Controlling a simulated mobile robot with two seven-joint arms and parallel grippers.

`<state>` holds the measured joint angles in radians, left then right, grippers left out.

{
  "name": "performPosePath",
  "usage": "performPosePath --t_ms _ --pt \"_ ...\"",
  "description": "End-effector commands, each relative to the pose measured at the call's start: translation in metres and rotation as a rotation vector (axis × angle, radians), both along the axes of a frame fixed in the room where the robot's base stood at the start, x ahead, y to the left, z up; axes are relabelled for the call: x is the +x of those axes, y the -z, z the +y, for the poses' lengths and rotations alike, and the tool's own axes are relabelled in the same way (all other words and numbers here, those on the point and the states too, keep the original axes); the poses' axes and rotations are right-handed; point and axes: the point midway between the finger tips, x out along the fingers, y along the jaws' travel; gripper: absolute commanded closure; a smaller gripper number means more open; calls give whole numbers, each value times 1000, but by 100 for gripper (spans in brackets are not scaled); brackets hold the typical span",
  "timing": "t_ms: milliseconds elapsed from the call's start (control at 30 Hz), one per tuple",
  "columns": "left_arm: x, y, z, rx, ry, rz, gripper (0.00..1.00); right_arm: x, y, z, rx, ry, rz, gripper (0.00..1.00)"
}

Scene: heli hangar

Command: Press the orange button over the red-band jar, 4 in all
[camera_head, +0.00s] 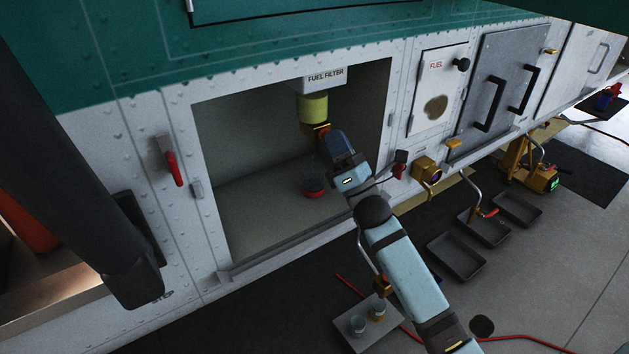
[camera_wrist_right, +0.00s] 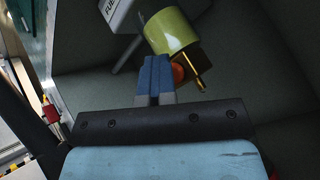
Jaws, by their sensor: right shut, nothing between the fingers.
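The yellow-green fuel filter (camera_head: 313,107) hangs from the top of the open bay, with brass fittings under it. The orange button (camera_wrist_right: 178,74) shows on the brass part in the right wrist view, partly hidden by my fingers. The red-band jar (camera_head: 314,189) stands on the bay floor below the filter; my gripper is near it in the picture, above and to its right. My right gripper (camera_head: 331,139) is shut and empty, its blue fingertips right at the button. I cannot tell whether they touch it. My left gripper is not in view.
A red handle (camera_head: 174,167) is left of the opening. A fuel panel (camera_head: 434,90) and a small yellow-framed device (camera_head: 427,171) are to the right. Below, a tray (camera_head: 353,309) holds small jars.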

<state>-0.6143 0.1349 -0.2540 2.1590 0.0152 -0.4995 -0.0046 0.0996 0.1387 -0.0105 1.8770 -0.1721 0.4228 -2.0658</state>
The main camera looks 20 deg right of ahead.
Motion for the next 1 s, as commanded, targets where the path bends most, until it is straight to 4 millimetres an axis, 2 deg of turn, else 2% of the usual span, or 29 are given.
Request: performPosePath --t_ms 400,867,1000 --pt "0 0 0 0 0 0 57 2 -1 0 -1 2 0 100" --pt "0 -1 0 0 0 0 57 -5 1 0 -1 0 2 100" --pt "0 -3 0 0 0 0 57 -15 0 -1 -1 0 2 100"
